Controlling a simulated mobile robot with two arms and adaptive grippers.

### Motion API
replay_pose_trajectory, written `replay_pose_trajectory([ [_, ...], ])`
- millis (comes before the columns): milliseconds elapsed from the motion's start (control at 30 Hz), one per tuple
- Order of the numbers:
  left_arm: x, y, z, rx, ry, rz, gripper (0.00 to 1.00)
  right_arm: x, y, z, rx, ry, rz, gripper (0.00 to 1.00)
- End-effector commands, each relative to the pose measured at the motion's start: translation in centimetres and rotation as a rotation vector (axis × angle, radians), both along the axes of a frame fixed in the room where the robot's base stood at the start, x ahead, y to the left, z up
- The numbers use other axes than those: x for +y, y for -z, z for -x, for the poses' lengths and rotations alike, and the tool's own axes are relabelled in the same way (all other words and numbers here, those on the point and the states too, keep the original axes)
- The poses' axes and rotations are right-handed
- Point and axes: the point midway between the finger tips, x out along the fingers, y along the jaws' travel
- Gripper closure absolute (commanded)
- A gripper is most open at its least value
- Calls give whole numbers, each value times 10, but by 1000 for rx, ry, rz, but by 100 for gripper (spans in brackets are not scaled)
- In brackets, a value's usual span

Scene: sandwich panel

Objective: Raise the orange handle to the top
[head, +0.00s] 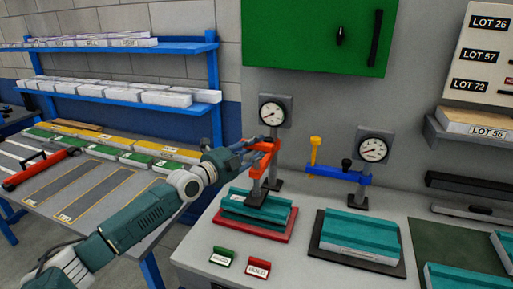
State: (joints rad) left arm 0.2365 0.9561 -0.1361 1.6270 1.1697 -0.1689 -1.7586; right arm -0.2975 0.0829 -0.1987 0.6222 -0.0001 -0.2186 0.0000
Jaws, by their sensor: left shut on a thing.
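The orange handle (260,166) belongs to the left press, below its round gauge (272,113). My left gripper (258,147) reaches in from the left and is shut on the handle near its upper part. The fingers partly hide the handle, so the exact grip is hard to see. Below it, a teal block (243,212) sits on a red base plate (228,227). My right gripper is not in view.
To the right stands a second press with a blue arm (337,174), a yellow upright handle (314,150) and a gauge (372,149). A teal block (362,229) lies below it. A green panel (310,35) hangs above. Two small labelled plates lie at the front.

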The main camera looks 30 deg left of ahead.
Motion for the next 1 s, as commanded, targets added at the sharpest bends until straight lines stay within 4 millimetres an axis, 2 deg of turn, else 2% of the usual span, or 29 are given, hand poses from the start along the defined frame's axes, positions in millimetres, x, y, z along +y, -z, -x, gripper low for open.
replay_pose_trajectory([
  [33, 0, -23, 0, -14, 0, -3, 100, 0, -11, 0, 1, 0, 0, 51],
  [167, 1, -44, 0, -16, -1, -4, 100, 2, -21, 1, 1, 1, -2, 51],
  [500, 1, -50, 0, -21, -2, -1, 100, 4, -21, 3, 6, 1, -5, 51],
  [533, 1, -50, 0, -21, -2, -1, 70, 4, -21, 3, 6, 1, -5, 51],
  [633, 1, -51, 0, -22, -2, -1, 52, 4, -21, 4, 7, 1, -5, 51],
  [1000, 1, -47, 2, -15, -1, -1, 52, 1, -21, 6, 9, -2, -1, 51],
])
